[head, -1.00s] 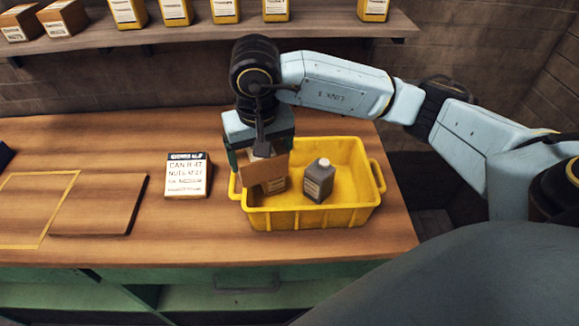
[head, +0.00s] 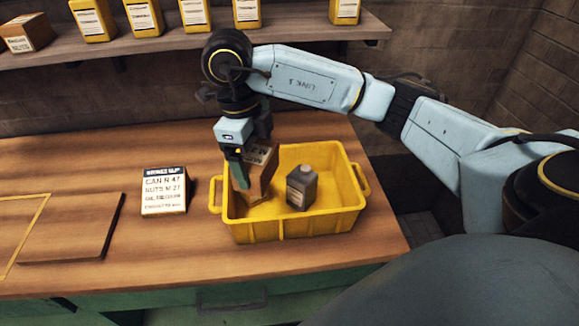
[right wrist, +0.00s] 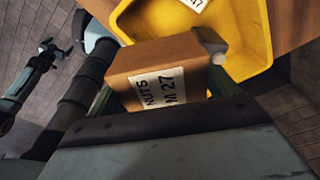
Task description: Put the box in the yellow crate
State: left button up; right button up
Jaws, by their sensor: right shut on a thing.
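The box (head: 261,176) is brown cardboard with a white label. My right gripper (head: 247,168) is shut on it, inside the left part of the yellow crate (head: 300,227). In the right wrist view the box (right wrist: 150,65) sits between the fingers of the gripper (right wrist: 165,95), and its label reads "NUTS M 27". The box looks slightly tilted. I cannot tell whether it touches the crate floor. The crate also shows in the right wrist view (right wrist: 245,45).
A grey bottle (head: 301,187) stands in the crate, right of the box. A sign card (head: 164,191) stands left of the crate, and a brown board (head: 72,227) lies farther left. A shelf (head: 290,36) with yellow containers runs along the back wall.

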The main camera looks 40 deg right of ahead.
jog(key=m, duration=0.4)
jog(key=d+m+y, duration=0.1)
jog(key=m, duration=0.2)
jog(key=shift+s+b, duration=0.15)
jog(key=shift+b, duration=0.2)
jog(key=m, duration=0.5)
jog(key=shift+s+d, duration=0.1)
jog(key=shift+d, duration=0.15)
jog(key=shift+f+m+y+b, duration=0.2)
jog(key=shift+m+y+b, duration=0.1)
jog(key=b, duration=0.1)
send_over(268, 212)
jog(key=s+a, duration=0.2)
jog(key=s, duration=0.1)
notch_tip(268, 212, down, 18)
jog(key=shift+s+r, duration=0.1)
jog(key=shift+r, duration=0.15)
jog(key=o, duration=1.1)
jog(key=shift+f, duration=0.15)
jog(key=shift+o, duration=0.2)
